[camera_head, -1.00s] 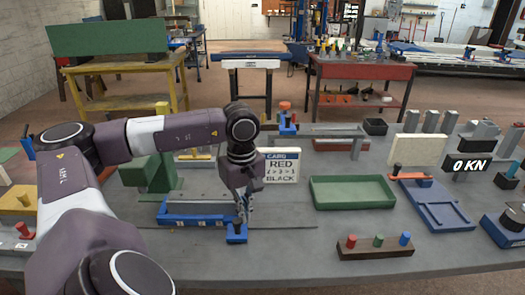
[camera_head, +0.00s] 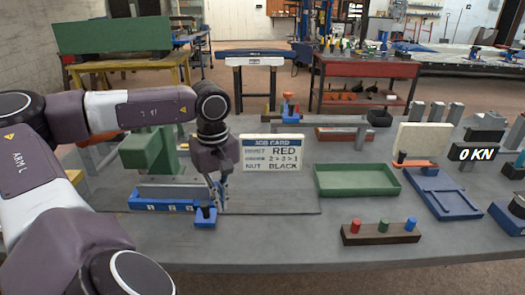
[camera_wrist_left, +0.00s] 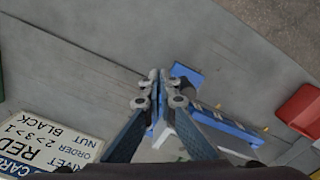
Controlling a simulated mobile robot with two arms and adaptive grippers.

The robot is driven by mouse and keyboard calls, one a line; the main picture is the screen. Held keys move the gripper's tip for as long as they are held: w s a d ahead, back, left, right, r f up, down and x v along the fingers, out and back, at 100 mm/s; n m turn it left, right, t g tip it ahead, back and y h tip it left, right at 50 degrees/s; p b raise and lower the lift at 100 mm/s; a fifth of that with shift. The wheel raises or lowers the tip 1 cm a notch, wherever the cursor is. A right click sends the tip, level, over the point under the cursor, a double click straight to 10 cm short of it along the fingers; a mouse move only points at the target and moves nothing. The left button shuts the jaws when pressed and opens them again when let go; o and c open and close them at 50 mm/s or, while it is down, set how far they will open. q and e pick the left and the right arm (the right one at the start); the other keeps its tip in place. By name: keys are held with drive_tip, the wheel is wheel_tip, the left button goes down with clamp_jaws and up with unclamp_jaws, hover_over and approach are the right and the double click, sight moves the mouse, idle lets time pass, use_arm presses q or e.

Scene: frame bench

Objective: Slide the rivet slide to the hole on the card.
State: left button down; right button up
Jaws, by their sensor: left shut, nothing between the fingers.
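The rivet slide is a blue block with a dark top (camera_head: 205,217) at the right end of a blue rail (camera_head: 140,204) marked with white number labels. In the left wrist view the slide (camera_wrist_left: 186,73) lies just beyond the fingertips. My left gripper (camera_head: 221,206) points down beside the slide's right side, shut and empty; whether it touches the slide is unclear. Its fingers meet in the left wrist view (camera_wrist_left: 160,96). The job card (camera_head: 272,164) stands behind, reading red, order 2>3>1, nut black. The holes cannot be made out. My right gripper is out of view.
A green tray (camera_head: 357,192) lies right of the card. A dark block with red, green and blue pegs (camera_head: 380,237) is at the front. A green machine (camera_head: 147,152) stands behind the rail. Bench between slide and peg block is clear.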

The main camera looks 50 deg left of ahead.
sight(202, 204)
use_arm(q)
drive_tip(key=shift+s+a+f+b, duration=0.15)
drive_tip(key=shift+s+a+b, duration=0.2)
drive_tip(key=shift+s+a, duration=0.15)
drive_tip(key=shift+s+a+b, duration=0.25)
drive_tip(key=shift+s+b, duration=0.05)
drive_tip(key=shift+s, duration=0.05)
drive_tip(key=shift+s+a+b, duration=0.75)
drive_tip(key=shift+s+a, duration=0.05)
drive_tip(key=shift+s, duration=0.15)
drive_tip(key=shift+s+a, duration=0.35)
drive_tip(key=shift+s+a+b, duration=0.85)
drive_tip(key=shift+s+a, duration=0.1)
drive_tip(key=shift+s, duration=0.25)
drive_tip(key=shift+w+d, duration=0.35)
drive_tip(key=shift+w, duration=0.05)
drive_tip(key=shift+w+d, duration=0.2)
drive_tip(key=shift+w, duration=0.05)
